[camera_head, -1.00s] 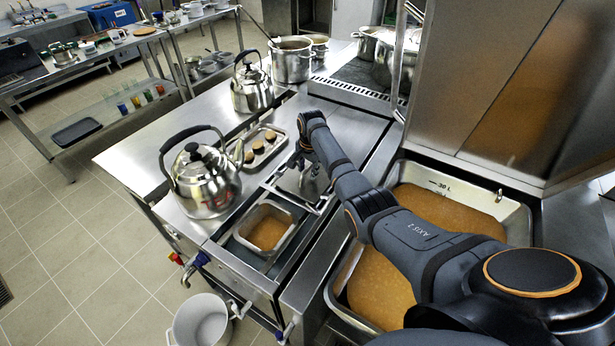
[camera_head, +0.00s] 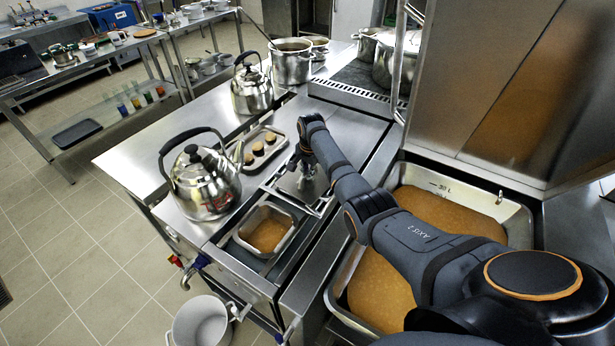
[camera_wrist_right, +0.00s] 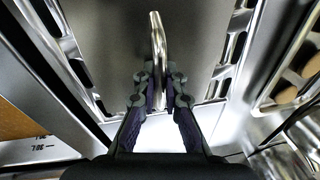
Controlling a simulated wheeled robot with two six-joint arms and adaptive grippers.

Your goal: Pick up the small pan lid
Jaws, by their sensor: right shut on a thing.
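The small pan lid (camera_head: 296,187) is a flat steel plate over the far part of the counter well, behind the open pan. Its upright bar handle (camera_wrist_right: 157,40) stands between the fingers of my right gripper (camera_wrist_right: 158,97) in the right wrist view. My right gripper (camera_head: 301,163) is shut on this handle from above. The arm partly covers the lid in the head view. I cannot tell whether the lid is clear of its seat. My left gripper is in neither view.
An open small pan (camera_head: 266,231) with orange-brown contents sits just in front of the lid. A kettle (camera_head: 204,183) and a tray of round brown pieces (camera_head: 259,147) stand to the left. A large pan (camera_head: 450,215) of orange-brown contents lies under my arm. A white bucket (camera_head: 201,322) is below the counter.

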